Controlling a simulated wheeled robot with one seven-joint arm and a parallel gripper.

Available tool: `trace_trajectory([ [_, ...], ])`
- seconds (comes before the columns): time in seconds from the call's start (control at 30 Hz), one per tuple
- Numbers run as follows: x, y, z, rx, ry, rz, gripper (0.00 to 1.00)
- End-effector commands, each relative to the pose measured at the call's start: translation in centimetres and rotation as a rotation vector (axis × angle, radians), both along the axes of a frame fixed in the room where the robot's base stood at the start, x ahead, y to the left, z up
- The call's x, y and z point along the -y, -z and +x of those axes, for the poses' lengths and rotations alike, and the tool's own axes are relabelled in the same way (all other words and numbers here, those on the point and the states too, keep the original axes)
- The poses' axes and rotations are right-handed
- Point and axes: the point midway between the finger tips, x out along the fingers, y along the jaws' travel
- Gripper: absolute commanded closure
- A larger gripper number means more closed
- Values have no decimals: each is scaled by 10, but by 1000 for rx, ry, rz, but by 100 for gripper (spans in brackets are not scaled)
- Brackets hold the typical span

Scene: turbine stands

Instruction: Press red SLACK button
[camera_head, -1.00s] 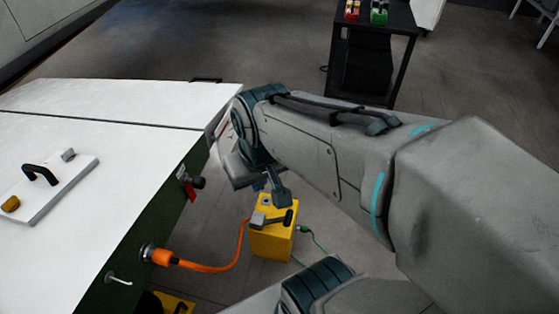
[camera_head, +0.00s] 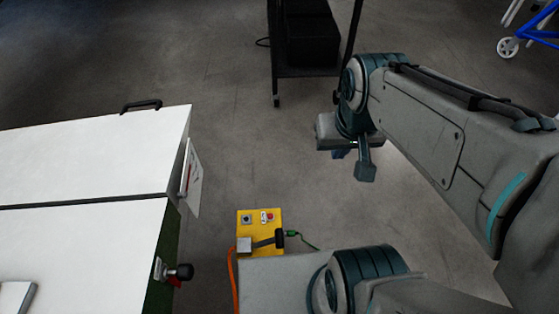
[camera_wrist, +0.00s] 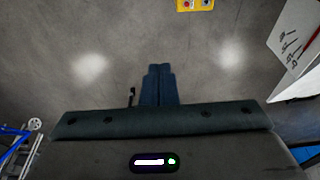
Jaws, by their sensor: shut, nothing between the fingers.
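The yellow control box (camera_head: 259,228) stands low beside the white-topped bench. Its top carries a red button (camera_head: 268,216) on the right, a dark button (camera_head: 247,218) on the left and a lever with a black handle (camera_head: 278,239). The button labels are too small to read. My arm partly covers the box's lower part. My gripper (camera_wrist: 160,68) is shut and empty, apart from the box. In the head view it hangs up and right of the box.
The white bench (camera_head: 90,160) fills the left, with a black handle (camera_head: 141,106), a hanging white sign (camera_head: 191,178) and a black knob (camera_head: 180,272) on its side. An orange cable and a green cable meet the box. A black cart (camera_head: 305,70) stands behind. Grey floor between is clear.

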Motion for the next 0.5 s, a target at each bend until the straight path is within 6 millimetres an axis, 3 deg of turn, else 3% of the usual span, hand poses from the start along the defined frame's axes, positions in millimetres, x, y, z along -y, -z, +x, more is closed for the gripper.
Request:
trace_trajectory([
  [0.37, -1, 3, 0, -3, 0, 4, 100],
  [0.5, -9, 30, 7, -40, 14, 61, 100],
])
